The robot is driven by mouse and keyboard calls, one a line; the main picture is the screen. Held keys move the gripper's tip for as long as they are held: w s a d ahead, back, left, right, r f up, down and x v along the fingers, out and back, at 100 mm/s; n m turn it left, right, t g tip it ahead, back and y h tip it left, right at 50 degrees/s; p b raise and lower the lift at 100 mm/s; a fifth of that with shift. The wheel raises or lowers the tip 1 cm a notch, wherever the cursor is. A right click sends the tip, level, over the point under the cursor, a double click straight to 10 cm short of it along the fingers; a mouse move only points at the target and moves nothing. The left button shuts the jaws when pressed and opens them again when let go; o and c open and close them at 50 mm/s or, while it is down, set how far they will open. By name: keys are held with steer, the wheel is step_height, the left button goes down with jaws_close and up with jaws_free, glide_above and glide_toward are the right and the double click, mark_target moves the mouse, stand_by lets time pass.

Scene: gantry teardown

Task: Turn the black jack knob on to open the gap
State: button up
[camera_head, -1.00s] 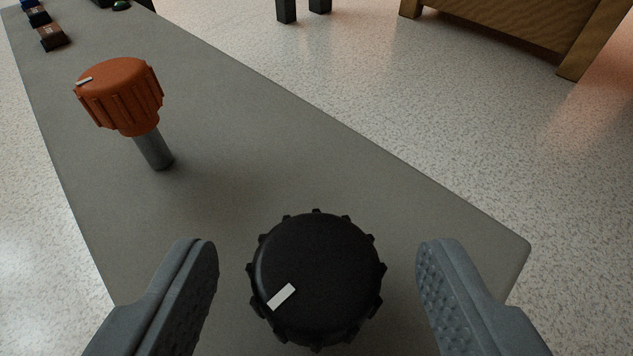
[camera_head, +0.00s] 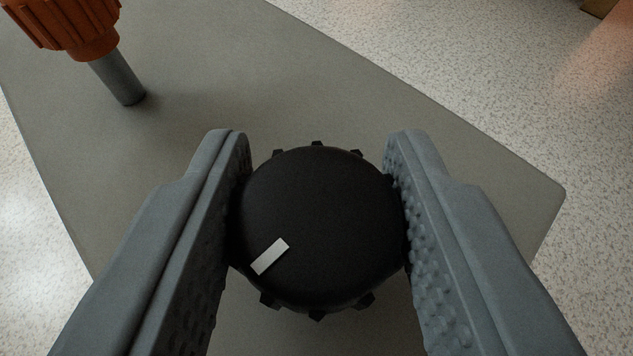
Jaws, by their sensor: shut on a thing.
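The black jack knob (camera_head: 325,220) is round with a ribbed rim and stands on the grey surface, seen from above. Its white mark (camera_head: 269,256) points to the lower left. My gripper (camera_head: 317,165) is around the knob, with one grey textured finger on the left side and one on the right. Both fingers press against its rim, so the gripper is shut on the knob. The knob's lower part and the gap are hidden from view.
An orange ribbed knob (camera_head: 65,22) on a grey shaft (camera_head: 119,78) stands at the upper left, partly cut off. The grey surface (camera_head: 300,75) is bare between the knobs. Its right edge drops to a speckled floor (camera_head: 480,80).

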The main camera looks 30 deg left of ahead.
steer(key=shift+m+h, duration=0.3)
steer(key=m+t+h, duration=0.1)
steer(key=m+h, duration=0.2)
steer(key=shift+a+h, duration=0.15)
steer(key=shift+h, duration=0.25)
steer(key=m+h, duration=0.4)
steer(key=h, duration=0.1)
steer(key=shift+m, duration=0.4)
steer(key=m+g+h, duration=0.1)
steer(key=m+h, duration=0.1)
steer(key=m+g+h, duration=0.1)
steer(key=m+h, duration=0.2)
steer(key=shift+g, duration=0.3)
steer(key=shift+m+g+h, duration=1.5)
steer(key=shift+m, duration=0.2)
steer(key=o, duration=1)
steer(key=shift+d, duration=0.2)
